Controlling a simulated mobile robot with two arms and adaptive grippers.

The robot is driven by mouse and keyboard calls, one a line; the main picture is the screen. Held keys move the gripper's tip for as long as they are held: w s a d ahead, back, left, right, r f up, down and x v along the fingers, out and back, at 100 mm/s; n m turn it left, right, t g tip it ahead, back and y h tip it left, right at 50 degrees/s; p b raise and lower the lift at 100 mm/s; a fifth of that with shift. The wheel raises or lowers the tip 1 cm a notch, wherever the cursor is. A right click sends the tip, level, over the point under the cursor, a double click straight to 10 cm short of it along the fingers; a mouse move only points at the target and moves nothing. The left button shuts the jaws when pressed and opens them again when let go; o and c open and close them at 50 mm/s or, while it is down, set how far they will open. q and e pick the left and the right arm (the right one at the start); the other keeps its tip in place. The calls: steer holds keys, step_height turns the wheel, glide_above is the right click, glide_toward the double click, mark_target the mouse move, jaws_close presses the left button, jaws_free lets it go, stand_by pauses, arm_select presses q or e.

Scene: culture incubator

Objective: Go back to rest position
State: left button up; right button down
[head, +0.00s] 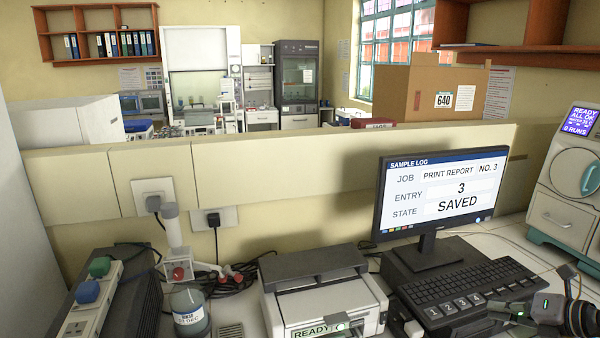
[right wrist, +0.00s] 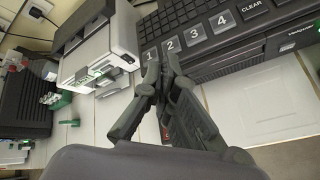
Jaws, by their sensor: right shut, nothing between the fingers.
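My right gripper (head: 508,310) shows at the bottom right of the head view, in front of the keyboard (head: 462,287). In the right wrist view the fingers of my right gripper (right wrist: 158,70) are together and empty, and the numbered keys of the keyboard (right wrist: 240,18) lie beyond them. My left gripper is in neither view.
A printer (head: 326,297) reading "READY" stands left of the keyboard. A labelled bottle (head: 190,312) and a power strip (head: 86,300) are farther left. A machine with a round door (head: 574,185) stands at the right. A low partition (head: 290,165) runs behind the bench.

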steer(key=s+a+r+m+t, duration=0.1)
steer(key=a+r+m+t, duration=0.4)
steer(key=a+m+t, duration=0.5)
steer(key=s+d+f+m+g+h, duration=0.1)
steer(key=s+f+m+g+h, duration=0.6)
steer(key=s+f+m+h, duration=0.75)
steer(key=s+a+f+m+g+y, duration=0.2)
steer(key=s+a+f+g+y, duration=0.35)
steer(key=s, duration=0.25)
steer(key=s+a+f+m+g+y, duration=0.3)
steer(key=s+a+f+g+y, duration=0.1)
steer(key=s+a, duration=0.35)
step_height(320, 180, down, 26)
steer(key=s+g, duration=0.2)
steer(key=s+d+f, duration=0.3)
steer(key=s+f, duration=1.3)
steer(key=s, duration=0.1)
steer(key=shift+f+g, duration=0.35)
steer(key=shift+f, duration=0.05)
